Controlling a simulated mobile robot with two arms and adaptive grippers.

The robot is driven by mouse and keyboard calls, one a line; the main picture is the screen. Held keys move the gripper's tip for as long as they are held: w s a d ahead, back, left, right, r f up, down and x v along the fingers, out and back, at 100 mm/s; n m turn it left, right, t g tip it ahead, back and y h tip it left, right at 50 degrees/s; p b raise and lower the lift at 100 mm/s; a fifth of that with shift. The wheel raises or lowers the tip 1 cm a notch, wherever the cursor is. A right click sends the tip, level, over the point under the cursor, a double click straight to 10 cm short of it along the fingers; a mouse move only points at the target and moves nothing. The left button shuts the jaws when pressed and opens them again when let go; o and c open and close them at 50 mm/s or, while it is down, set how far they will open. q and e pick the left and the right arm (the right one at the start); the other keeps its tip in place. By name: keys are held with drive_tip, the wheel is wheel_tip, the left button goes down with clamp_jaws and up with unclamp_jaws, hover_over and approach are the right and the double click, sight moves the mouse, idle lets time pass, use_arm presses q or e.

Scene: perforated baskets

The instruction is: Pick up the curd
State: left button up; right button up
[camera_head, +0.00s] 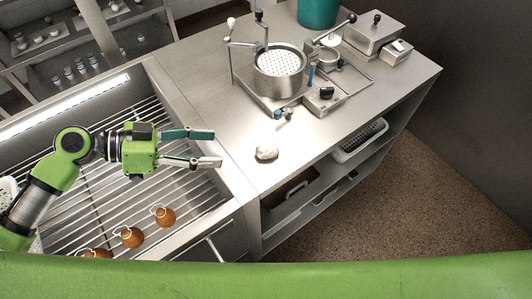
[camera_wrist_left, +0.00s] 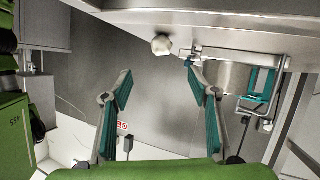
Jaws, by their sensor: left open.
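The curd (camera_head: 266,152) is a small whitish round lump on the metal worktop, near its front edge. It also shows in the left wrist view (camera_wrist_left: 161,44), ahead of the fingertips and between their lines. My left gripper (camera_head: 216,148) reaches in from the left over the slatted rack and the worktop's left edge. Its two teal-padded fingers are spread and empty, pointing right towards the curd with a gap between. The fingers also show in the left wrist view (camera_wrist_left: 159,70). My right gripper is in neither view.
A perforated basket (camera_head: 279,69) sits in a press frame behind the curd. A teal bucket (camera_head: 318,12) and metal boxes (camera_head: 372,33) stand at the back. Several brown flasks (camera_head: 164,216) lie on the slatted rack (camera_head: 85,200). The worktop around the curd is clear.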

sight(258, 147)
use_arm(q)
drive_tip(key=p+x, duration=0.2)
drive_tip(key=x, duration=0.6)
drive_tip(key=shift+p, duration=0.35)
drive_tip(key=shift+d+f, duration=0.25)
drive_tip(key=shift+d, duration=0.1)
drive_tip(key=p+x, duration=0.2)
drive_tip(key=x, duration=0.1)
drive_tip(key=p+x, duration=0.1)
drive_tip(key=shift+w+d, duration=0.2)
drive_tip(key=shift+w, duration=0.15)
drive_tip(key=shift+d+f, duration=0.15)
drive_tip(key=shift+d, duration=0.1)
drive_tip(key=shift+f, duration=0.1)
drive_tip(key=c, duration=1.2)
